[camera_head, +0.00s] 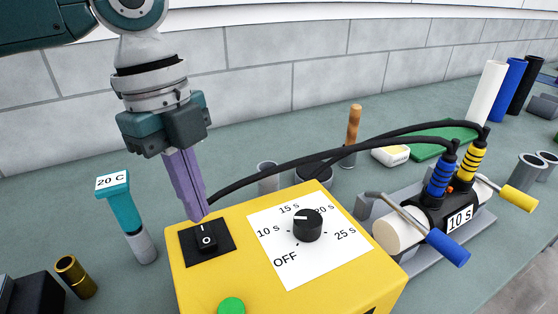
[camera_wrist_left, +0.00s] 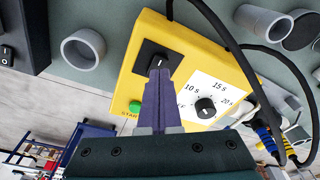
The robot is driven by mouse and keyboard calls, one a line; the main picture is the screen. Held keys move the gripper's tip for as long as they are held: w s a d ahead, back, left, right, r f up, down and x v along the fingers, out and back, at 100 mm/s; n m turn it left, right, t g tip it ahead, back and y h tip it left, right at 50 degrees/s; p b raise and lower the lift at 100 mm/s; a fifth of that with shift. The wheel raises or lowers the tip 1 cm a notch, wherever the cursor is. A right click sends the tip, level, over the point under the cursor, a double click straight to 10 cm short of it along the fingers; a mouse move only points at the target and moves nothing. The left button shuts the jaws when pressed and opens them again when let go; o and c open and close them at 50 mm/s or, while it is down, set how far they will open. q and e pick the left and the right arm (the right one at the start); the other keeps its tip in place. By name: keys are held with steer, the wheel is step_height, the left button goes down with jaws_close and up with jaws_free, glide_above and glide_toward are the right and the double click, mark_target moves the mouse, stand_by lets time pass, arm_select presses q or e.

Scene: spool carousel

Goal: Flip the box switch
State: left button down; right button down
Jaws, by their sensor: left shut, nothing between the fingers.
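The yellow control box (camera_head: 205,274) stands on the bench in front of me. Its black rocker switch (camera_head: 207,239) sits on a black plate at the top left of its face, with a "0" mark visible. The switch also shows in the left wrist view (camera_wrist_left: 158,62), partly hidden by the fingertips. My left gripper (camera_head: 203,214) is shut and empty, its purple fingers pointing down at the upper end of the switch. The tips are at or very near the switch; I cannot tell whether they touch. My right gripper is not in view.
The box carries a black dial (camera_head: 307,226) and a green button (camera_head: 232,305). Black cables run to a clamped fixture (camera_head: 440,215) labelled "10 s". A teal "20 C" tool (camera_head: 122,212) stands left of the box, with a brass cylinder (camera_head: 76,277) nearby.

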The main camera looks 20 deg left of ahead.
mark_target(202, 229)
arm_select(q)
steer(key=shift+f+b, duration=0.7)
steer(key=shift+f, duration=0.55)
stand_by(0.9)
step_height(202, 229, up, 7)
steer(key=p, duration=0.8)
steer(key=shift+r, duration=0.1)
steer(key=shift+d, duration=0.1)
